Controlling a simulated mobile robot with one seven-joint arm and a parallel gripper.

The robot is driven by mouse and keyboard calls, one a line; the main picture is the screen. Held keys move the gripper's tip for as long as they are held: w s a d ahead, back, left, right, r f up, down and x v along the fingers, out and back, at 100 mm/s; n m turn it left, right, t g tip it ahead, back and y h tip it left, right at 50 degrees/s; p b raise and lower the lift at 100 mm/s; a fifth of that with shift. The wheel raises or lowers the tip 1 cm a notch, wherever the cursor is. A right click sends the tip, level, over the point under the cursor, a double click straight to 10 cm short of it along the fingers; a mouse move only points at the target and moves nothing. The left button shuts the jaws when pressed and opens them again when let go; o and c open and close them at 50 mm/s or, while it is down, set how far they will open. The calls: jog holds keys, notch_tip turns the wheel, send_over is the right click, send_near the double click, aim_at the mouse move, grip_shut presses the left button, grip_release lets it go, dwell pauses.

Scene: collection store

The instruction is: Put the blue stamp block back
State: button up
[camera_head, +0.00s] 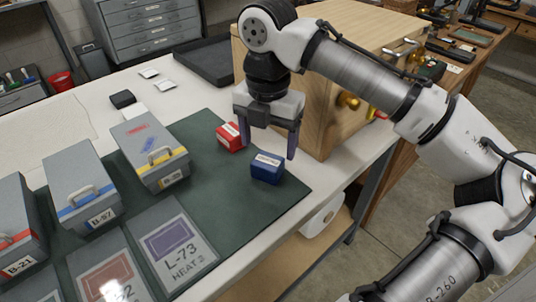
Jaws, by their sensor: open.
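The blue stamp block (267,168) lies on the green mat (222,200) near the mat's right side, with a white label on its top. A red block (229,138), also with a white label, lies just behind it to the left. My gripper (267,150) points down above and around this spot, with its two fingers spread. One finger is beside the red block in the picture and the other is near the blue block's far right corner. Nothing shows between the fingers as held. I cannot tell the exact height of the fingertips.
Grey boxes with yellow (149,152), blue (81,194) and red (17,230) stripes stand on the left. Printed cards, one reading L-73 (176,245), lie in front. A wooden cabinet (330,60) stands close behind my gripper. A black tray (205,62) lies at the back.

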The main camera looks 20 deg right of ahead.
aim_at(268, 160)
notch_tip(268, 160, up, 7)
jog(key=shift+f, duration=0.15)
dwell(0.5)
